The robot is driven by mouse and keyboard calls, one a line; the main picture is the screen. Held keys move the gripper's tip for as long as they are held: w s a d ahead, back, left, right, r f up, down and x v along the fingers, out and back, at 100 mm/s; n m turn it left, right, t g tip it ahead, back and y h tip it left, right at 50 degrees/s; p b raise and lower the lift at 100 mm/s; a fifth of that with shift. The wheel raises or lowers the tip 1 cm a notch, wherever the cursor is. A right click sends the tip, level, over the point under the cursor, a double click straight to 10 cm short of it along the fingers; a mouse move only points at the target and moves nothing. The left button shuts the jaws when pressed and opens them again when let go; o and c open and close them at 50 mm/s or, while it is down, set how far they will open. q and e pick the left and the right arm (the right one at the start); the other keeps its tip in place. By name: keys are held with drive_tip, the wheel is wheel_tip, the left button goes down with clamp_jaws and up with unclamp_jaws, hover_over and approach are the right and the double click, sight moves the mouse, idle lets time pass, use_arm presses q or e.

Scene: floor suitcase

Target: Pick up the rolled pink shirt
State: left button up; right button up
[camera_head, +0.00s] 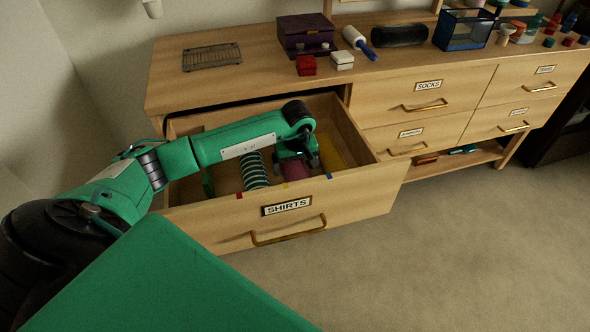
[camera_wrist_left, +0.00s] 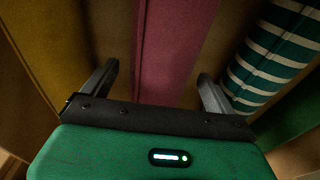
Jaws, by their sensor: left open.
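The rolled pink shirt (camera_head: 295,170) lies in the open drawer marked SHIRTS (camera_head: 226,218), partly hidden under my left gripper (camera_head: 296,156). In the left wrist view the pink shirt (camera_wrist_left: 178,45) runs lengthwise between the two spread fingers of the left gripper (camera_wrist_left: 158,74). The fingers are open, one on each side of the roll; whether they touch it I cannot tell. My right gripper is in neither view.
In the drawer, a yellow roll (camera_head: 331,153) and a green-and-white striped roll (camera_head: 254,171) flank the pink one. A green roll (camera_head: 207,182) lies further left. The dresser top (camera_head: 250,77) holds a purple box (camera_head: 304,35) and small items. Carpet in front is clear.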

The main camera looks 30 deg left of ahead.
use_arm(q)
wheel_tip(320, 180, down, 2)
drive_tip(key=shift+w, duration=0.1)
drive_tip(key=shift+a, duration=0.1)
drive_tip(key=c, duration=1.1)
drive_tip(key=shift+r, duration=0.1)
drive_tip(key=shift+c, duration=0.2)
